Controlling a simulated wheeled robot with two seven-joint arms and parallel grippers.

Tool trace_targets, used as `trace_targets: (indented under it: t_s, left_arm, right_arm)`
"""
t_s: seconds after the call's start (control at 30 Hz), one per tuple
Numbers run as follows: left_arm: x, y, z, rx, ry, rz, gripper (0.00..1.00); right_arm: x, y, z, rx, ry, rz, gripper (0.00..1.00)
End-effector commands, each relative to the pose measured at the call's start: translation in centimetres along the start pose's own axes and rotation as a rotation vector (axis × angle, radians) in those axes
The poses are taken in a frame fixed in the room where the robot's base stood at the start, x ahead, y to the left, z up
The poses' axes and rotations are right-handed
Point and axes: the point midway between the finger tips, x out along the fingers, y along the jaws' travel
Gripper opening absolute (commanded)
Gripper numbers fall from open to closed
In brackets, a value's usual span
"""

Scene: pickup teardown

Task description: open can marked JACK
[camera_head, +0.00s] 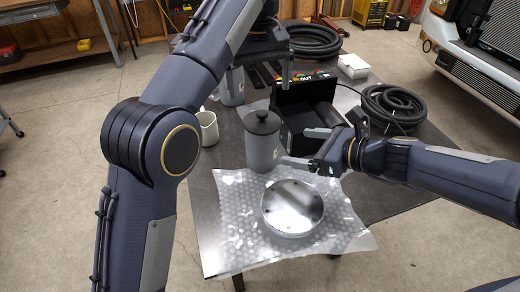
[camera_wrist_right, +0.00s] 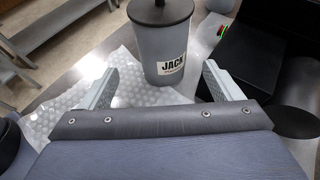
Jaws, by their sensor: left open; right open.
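The can marked JACK (camera_head: 262,155) is a grey cylinder standing upright on the table, with its dark knobbed lid (camera_head: 262,121) on top. In the right wrist view the can (camera_wrist_right: 160,38) shows its white JACK label (camera_wrist_right: 173,69). My right gripper (camera_head: 304,148) is open, just right of the can in the head view and pointing at it. In the right wrist view its fingers are spread, with the can centred beyond the gap between them. My left gripper (camera_head: 264,76) is open and empty above the table, behind the can; its left finger is hard to make out.
A silver round disc (camera_head: 292,207) lies on bubble wrap (camera_head: 235,235) in front of the can. An open black box (camera_head: 305,95) stands behind right. Black hose coils (camera_head: 393,108), a white mug (camera_head: 207,128) and another grey container (camera_head: 232,90) are also on the table (camera_head: 205,210).

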Motion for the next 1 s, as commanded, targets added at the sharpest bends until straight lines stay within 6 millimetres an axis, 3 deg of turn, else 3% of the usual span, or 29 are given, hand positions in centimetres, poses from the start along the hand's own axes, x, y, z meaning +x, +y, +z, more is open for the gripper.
trace_targets:
  t_s: [0.27, 0.7, 1.0]
  left_arm:
    - [0.1, 0.7, 0.3, -0.004, 0.004, -0.011, 1.00]
    - [0.2, 0.7, 0.2, -0.003, 0.004, -0.010, 1.00]
    - [0.2, 0.7, 0.2, -0.003, 0.004, -0.010, 1.00]
  right_arm:
    - [2.8, -0.2, -0.1, 0.035, -0.002, -0.002, 0.85]
    - [10.6, -0.3, -0.1, 0.032, -0.002, -0.003, 0.85]
    - [12.3, -0.3, 0.0, 0.031, -0.003, -0.006, 0.85]
